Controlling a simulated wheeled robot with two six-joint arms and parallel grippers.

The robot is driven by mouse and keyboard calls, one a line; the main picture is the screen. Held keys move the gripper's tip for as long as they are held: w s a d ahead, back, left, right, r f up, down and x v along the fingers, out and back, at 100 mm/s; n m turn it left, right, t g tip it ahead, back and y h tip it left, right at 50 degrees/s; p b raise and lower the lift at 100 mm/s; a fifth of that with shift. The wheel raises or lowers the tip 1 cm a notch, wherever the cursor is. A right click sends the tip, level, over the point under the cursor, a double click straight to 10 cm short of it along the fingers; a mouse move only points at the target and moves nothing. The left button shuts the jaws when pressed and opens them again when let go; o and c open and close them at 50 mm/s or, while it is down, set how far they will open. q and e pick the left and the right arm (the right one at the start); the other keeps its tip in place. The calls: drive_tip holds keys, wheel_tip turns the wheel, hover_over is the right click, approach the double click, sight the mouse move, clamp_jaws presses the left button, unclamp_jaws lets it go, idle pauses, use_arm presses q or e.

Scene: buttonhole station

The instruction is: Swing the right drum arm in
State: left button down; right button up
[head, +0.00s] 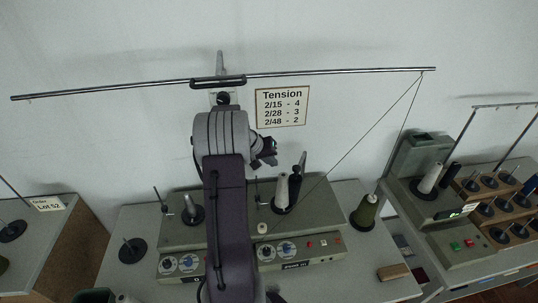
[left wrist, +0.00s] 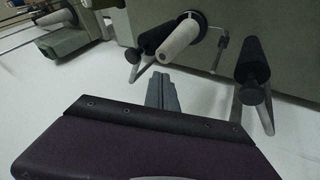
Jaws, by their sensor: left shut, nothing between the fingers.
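The winder (head: 300,215) stands on the table ahead. On its right side a white cone (head: 281,192) stands close beside a black drum (head: 294,190). The left wrist view also shows the white cone (left wrist: 178,40) and, beside it, the black drum (left wrist: 150,38) on a thin arm with a knob. I cannot tell whether they touch. Another black drum (left wrist: 252,60) on its own arm stands apart, to the right there. My left gripper (head: 268,160) is above and behind the winder top. Its fingers (left wrist: 162,90) are shut and empty, apart from the drums. My right gripper is out of view.
A neighbouring machine (head: 414,165) and a rack of spools (head: 490,205) stand at right. A small brown block (head: 393,272) lies on the table (head: 340,280).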

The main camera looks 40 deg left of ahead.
sight(295, 170)
use_arm(q)
drive_tip(key=w+d+f+p, duration=0.1)
drive_tip(key=w, duration=0.1)
drive_tip(key=w+d+f+p, duration=0.1)
drive_tip(key=w+f, duration=0.1)
drive_tip(key=shift+d, duration=0.15)
drive_tip(key=shift+w+d+f+p, duration=0.2)
drive_tip(key=shift+w+d+p, duration=0.15)
drive_tip(key=shift+d, duration=0.1)
drive_tip(key=shift+f, duration=0.1)
drive_tip(key=b, duration=0.1)
drive_tip(key=d+b, duration=0.1)
drive_tip(key=d, duration=0.1)
drive_tip(key=shift+w+d+f+n+b, duration=0.25)
drive_tip(key=shift+w+n+b, duration=0.05)
drive_tip(key=shift+w+b, duration=0.1)
drive_tip(key=d, duration=0.1)
drive_tip(key=d+n+y, duration=0.1)
drive_tip(key=w+d+n, duration=0.1)
drive_tip(key=shift+w+r+y, duration=0.1)
drive_tip(key=shift+r+y, duration=0.2)
drive_tip(key=shift+r, duration=0.05)
